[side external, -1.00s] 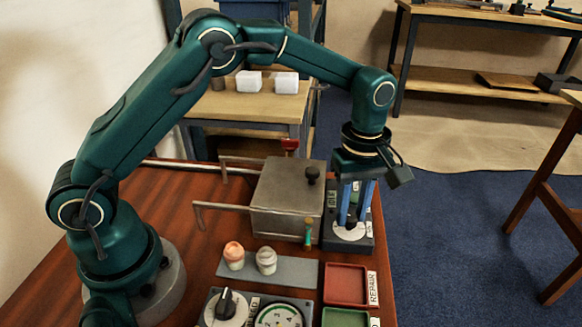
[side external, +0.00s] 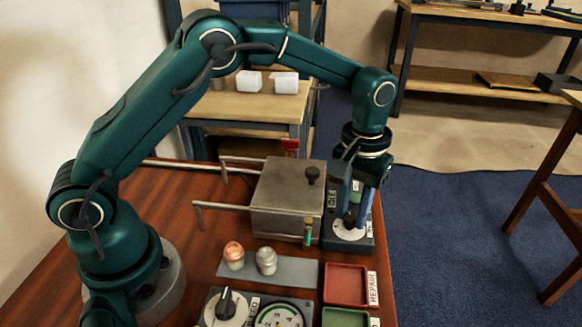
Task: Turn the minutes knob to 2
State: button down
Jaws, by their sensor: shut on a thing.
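The minutes knob is a dark knob on a white round dial (side external: 348,231), on a dark grey panel (side external: 364,243) at the right end of the table. My gripper (side external: 350,216) points straight down over this dial, with its blue fingers shut on the knob (side external: 349,222). The fingers hide most of the knob, and the dial's marks are too small to read, so I cannot tell which number it points to.
A grey metal box (side external: 284,199) with pipes stands just left of the panel. Two small jars (side external: 266,261) stand on a grey strip. A red tray (side external: 346,285), a green tray (side external: 345,318), another dial knob (side external: 226,304) and a gauge (side external: 280,318) are nearer the front.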

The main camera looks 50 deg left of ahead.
aim_at(352, 216)
jog(key=m, duration=0.5)
jog(key=shift+r+m, duration=0.1)
jog(key=shift+m, duration=0.2)
jog(key=m, duration=0.5)
dwell(0.4)
jog(key=c, duration=0.6)
grip_release()
jog(key=shift+r, duration=2.55)
